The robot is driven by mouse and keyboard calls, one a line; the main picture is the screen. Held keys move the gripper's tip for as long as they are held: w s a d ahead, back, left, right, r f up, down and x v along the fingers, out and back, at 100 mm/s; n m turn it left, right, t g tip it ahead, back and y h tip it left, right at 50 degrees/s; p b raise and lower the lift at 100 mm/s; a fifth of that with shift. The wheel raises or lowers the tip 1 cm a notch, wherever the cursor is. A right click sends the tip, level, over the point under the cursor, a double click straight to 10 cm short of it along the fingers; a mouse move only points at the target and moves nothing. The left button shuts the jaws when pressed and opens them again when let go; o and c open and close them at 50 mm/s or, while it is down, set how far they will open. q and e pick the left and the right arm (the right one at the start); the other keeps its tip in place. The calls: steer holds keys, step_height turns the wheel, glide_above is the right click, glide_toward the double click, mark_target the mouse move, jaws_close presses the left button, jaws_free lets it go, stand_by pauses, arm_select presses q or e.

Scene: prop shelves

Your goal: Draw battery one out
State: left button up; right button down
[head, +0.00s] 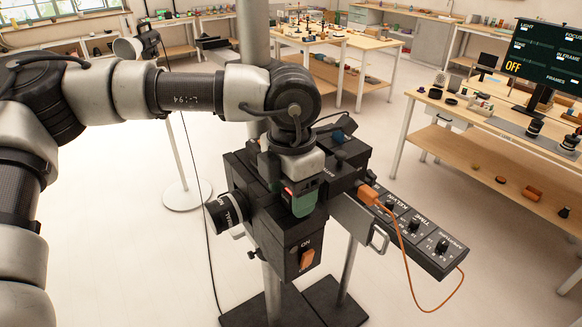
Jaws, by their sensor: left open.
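A black camera-like box (265,225) on a stand fills the middle of the head view. It has a lens-like barrel (228,213) on its left side and an orange switch (306,258) marked ON. My left gripper (292,196) points down at the top of the box, at its near side. The gripper is open. A green-faced part with a small red light shows at its tips; I cannot tell whether it belongs to the gripper or the box. Battery one cannot be picked out; my gripper and wrist cover part of the box top. My right gripper is not in view.
An orange plug (368,194) with an orange cable joins the box's right side by a black knob panel (415,235). A workbench with a screen (545,55) stands at right. Bare floor surrounds the stand.

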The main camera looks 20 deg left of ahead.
arm_select(q)
steer(key=shift+f, duration=0.2)
steer(key=shift+c, duration=0.4)
steer(key=c, duration=1)
steer(key=shift+r+b, duration=0.45)
steer(key=shift+r, duration=0.2)
stand_by(0.7)
steer(key=shift+r+p, duration=0.4)
steer(key=shift+r, duration=1)
steer(key=shift+r, duration=0.1)
steer(key=shift+r+p, duration=0.6)
steer(key=shift+r, duration=0.6)
